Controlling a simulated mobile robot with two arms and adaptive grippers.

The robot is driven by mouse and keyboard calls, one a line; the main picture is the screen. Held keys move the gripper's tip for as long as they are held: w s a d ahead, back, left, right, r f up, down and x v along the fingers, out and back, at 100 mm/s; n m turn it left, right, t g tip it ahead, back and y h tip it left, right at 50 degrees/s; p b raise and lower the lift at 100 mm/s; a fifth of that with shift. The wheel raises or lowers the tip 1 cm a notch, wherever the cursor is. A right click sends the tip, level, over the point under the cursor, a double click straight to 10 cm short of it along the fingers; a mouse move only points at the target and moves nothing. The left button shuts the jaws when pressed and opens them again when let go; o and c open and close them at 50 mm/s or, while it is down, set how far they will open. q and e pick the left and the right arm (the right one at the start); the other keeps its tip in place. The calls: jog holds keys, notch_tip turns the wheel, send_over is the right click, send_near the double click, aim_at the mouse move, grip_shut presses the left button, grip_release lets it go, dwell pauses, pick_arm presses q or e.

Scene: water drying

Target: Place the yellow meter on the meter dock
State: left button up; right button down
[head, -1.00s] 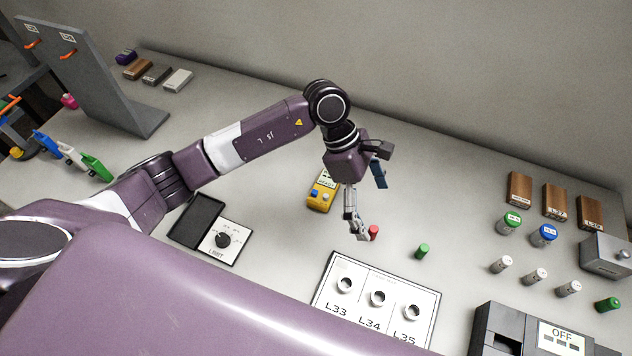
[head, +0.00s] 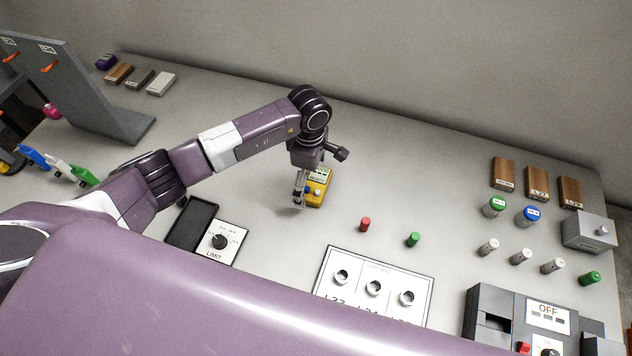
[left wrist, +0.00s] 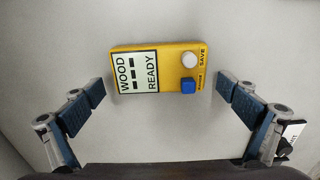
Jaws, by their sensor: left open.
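The yellow meter (head: 319,188) lies on the grey table near the middle in the head view, partly hidden by my left gripper (head: 299,197). In the left wrist view the meter (left wrist: 175,70) shows a screen reading WOOD and READY, a white SAVE knob and a blue button. My left gripper (left wrist: 163,90) is open, with one blue-padded finger near each end of the meter; neither visibly grips it. A black shallow rectangular tray (head: 191,223), which looks like the meter dock, lies to the left, beside a white LIMIT dial panel (head: 222,241). My right gripper is not in view.
Red (head: 365,224) and green (head: 413,239) pegs stand right of the meter. A white panel with sockets (head: 374,287) lies in front. Wood blocks (head: 537,183), jars and a grey OFF machine (head: 490,317) stand at the right. Table behind the meter is clear.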

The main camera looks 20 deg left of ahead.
aim_at(310, 181)
pick_arm(q)
jog(key=c, duration=1.5)
notch_tip(310, 181, up, 20)
jog(key=b, duration=0.3)
jog(key=shift+b, duration=0.4)
jog(key=shift+c, duration=0.2)
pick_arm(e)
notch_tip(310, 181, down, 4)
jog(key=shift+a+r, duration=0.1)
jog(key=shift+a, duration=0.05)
